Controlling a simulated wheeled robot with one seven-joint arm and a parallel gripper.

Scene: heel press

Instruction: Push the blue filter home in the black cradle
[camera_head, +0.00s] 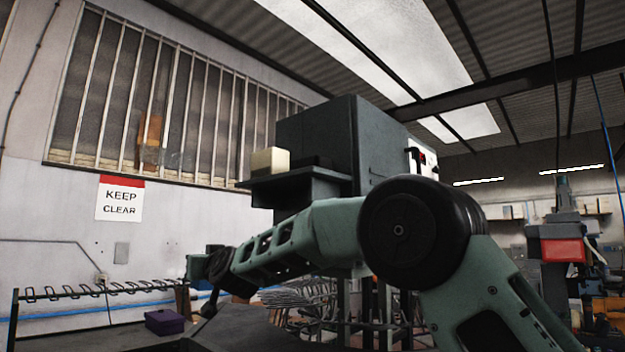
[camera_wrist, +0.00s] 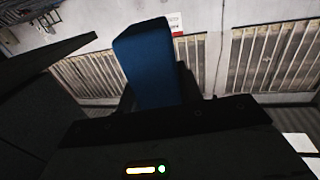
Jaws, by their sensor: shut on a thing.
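The blue filter (camera_wrist: 150,62) is a tall blue block in the upper middle of the wrist view. My gripper (camera_wrist: 156,97) is shut on its lower part, with a dark finger on each side. In the head view my arm reaches to the left, and my gripper (camera_head: 218,272) is small and dark at its end. I cannot make out the filter there. I cannot pick out the black cradle with certainty in either view. A dark flat surface at the left of the wrist view is too dim to name.
A dark grey machine cabinet (camera_head: 325,130) stands behind my arm, with a cream block (camera_head: 270,161) on its ledge. A dark table (camera_head: 245,332) lies below my gripper. A purple box (camera_head: 164,321) and a rail with hooks (camera_head: 100,292) are at the left.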

